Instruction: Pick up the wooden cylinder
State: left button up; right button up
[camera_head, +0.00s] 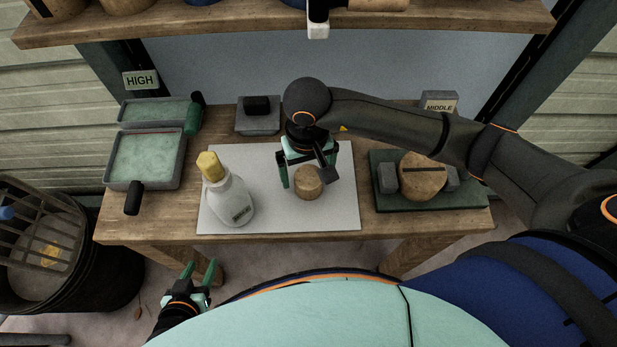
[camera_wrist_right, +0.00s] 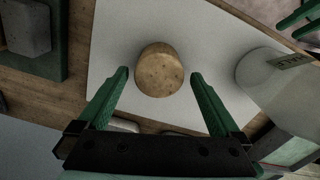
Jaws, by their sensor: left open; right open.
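The wooden cylinder (camera_head: 308,183) stands on the white mat (camera_head: 340,205) on the workbench. In the right wrist view the wooden cylinder (camera_wrist_right: 159,70) shows its round top, just ahead of and between my fingertips. My right gripper (camera_head: 303,174) is open and empty, reaching down over the mat close to the cylinder; its two green fingers also show in the right wrist view (camera_wrist_right: 160,82).
A white bottle with a yellow cap (camera_head: 230,197) stands on the mat left of the cylinder. A green board (camera_head: 440,200) with a round wooden block (camera_head: 422,176) lies right. Grey trays (camera_head: 146,160) sit left. A shelf (camera_head: 200,25) hangs above. A dark bin (camera_head: 100,275) stands lower left.

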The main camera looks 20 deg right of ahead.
aim_at(308, 176)
jog(key=shift+s+f, duration=0.1)
jog(key=shift+f, duration=1.4)
grip_shut()
